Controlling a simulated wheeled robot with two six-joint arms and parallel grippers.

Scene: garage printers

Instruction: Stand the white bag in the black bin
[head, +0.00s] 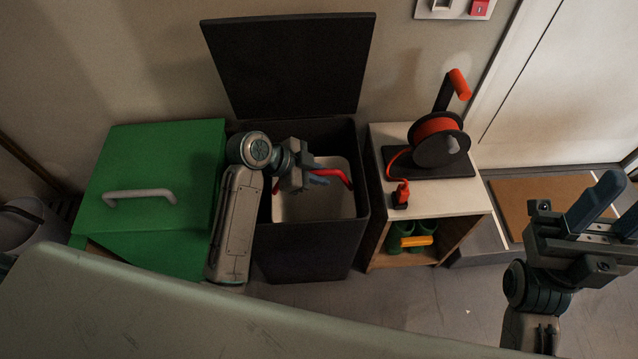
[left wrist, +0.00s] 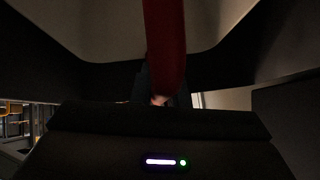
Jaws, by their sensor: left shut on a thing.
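The black bin (head: 310,255) stands against the wall with its lid (head: 290,65) open. The white bag (head: 325,205) shows within the bin's opening, its open top facing up; its base is hidden, so I cannot tell whether it touches the bin floor. My left gripper (head: 318,178) is over the opening, shut on the bag's red handle (head: 338,174). The red handle (left wrist: 165,45) also runs down to the jaws in the left wrist view, with the pale bag (left wrist: 100,25) behind it. My right gripper (head: 615,200) is open and empty at the far right.
A green lidded box (head: 150,165) stands left of the bin. A small cabinet (head: 455,195) with a red cable reel (head: 440,140) on top and green boots (head: 400,238) inside stands close on the right. A pale surface (head: 200,310) crosses the foreground.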

